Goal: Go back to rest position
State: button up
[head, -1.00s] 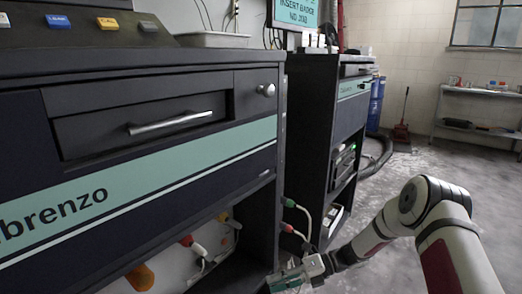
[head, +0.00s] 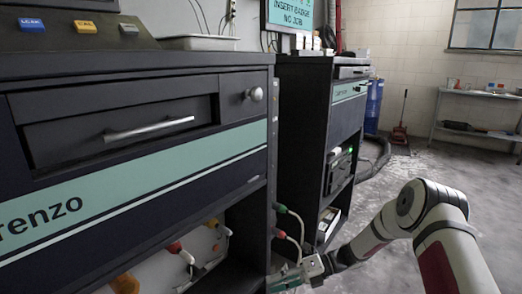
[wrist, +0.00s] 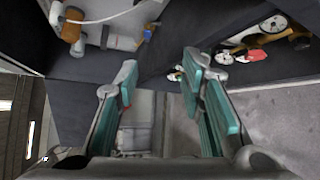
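My gripper (head: 290,278) is low at the bottom centre of the head view, beside the lower right corner of the near dark cabinet (head: 150,170). In the wrist view, its two teal-padded fingers (wrist: 160,95) stand wide apart with nothing between them. My white and red arm reaches in from the right of the head view. Whether the gripper touches the cabinet cannot be told.
The near cabinet has a drawer with a silver handle (head: 150,129) and an open lower bay with coloured plugs (head: 175,248). A second cabinet (head: 300,130) stands behind. A screen (head: 292,14) is above it. Grey floor (head: 400,190) is clear at right. A shelf (head: 480,95) stands at the far wall.

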jog(key=s+d+r+n+g+h, duration=0.1)
jog(key=s+r+n+h, duration=0.2)
jog(key=s+r+n, duration=0.45)
jog(key=s+d+r+n+h, duration=0.2)
jog(key=s+r+n+h, duration=0.15)
jog(key=r, duration=0.65)
jog(key=s+d+r+n+g+h, duration=0.1)
jog(key=s+r+n+h, duration=0.1)
jog(key=s+r+n, duration=0.5)
jog(key=s+d+r+n+t+h, duration=0.2)
jog(key=s+d+n, duration=0.15)
jog(key=s, duration=0.45)
jog(key=s+d+r+n+t+h, duration=0.1)
jog(key=s+d+r+n+h, duration=0.15)
jog(key=s+n, duration=0.4)
jog(key=s+d+r+n+t+h, duration=0.15)
jog(key=s+d, duration=0.25)
jog(key=s, duration=0.5)
notch_tip(320, 180, up, 32)
jog(key=n+t+p, duration=0.1)
jog(key=t+p, duration=0.3)
jog(key=p, duration=2.6)
jog(key=shift+s+d+p, duration=0.2)
jog(key=shift+d+p, duration=0.1)
jog(key=shift+d, duration=0.1)
